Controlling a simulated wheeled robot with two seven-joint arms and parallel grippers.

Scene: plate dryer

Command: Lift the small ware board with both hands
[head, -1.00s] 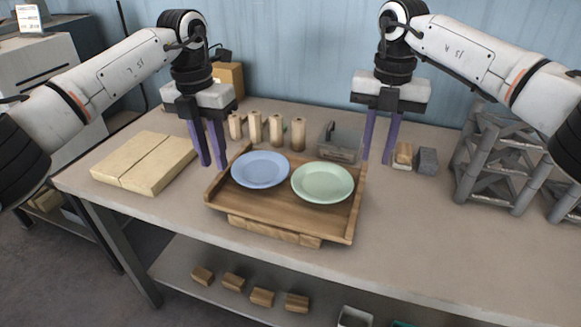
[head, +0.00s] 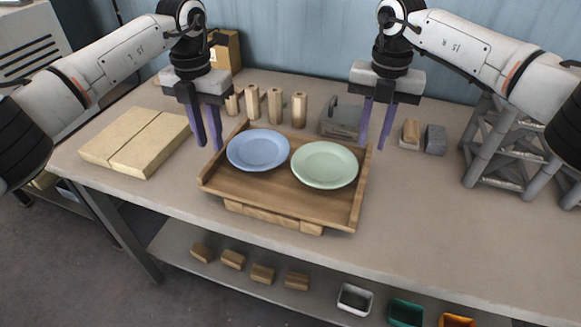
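The ware board is a brown wooden tray (head: 285,200) with raised side walls, on the bench in the middle of the head view. It carries a blue plate (head: 258,150) on the left and a pale green plate (head: 324,165) on the right. My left gripper (head: 210,147) is open, its purple fingers pointing down near the board's left wall toward the back. My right gripper (head: 372,148) is open, its fingers by the back end of the right wall. Neither visibly holds anything. Whether any finger touches a wall I cannot tell.
Wooden support pieces (head: 272,216) show under the board's front. Several wooden pegs (head: 275,106) and a grey holder (head: 341,120) stand behind it. A pale slab pair (head: 137,141) lies left; small blocks (head: 435,138) and a grey rack (head: 503,145) stand right. The bench's right front is clear.

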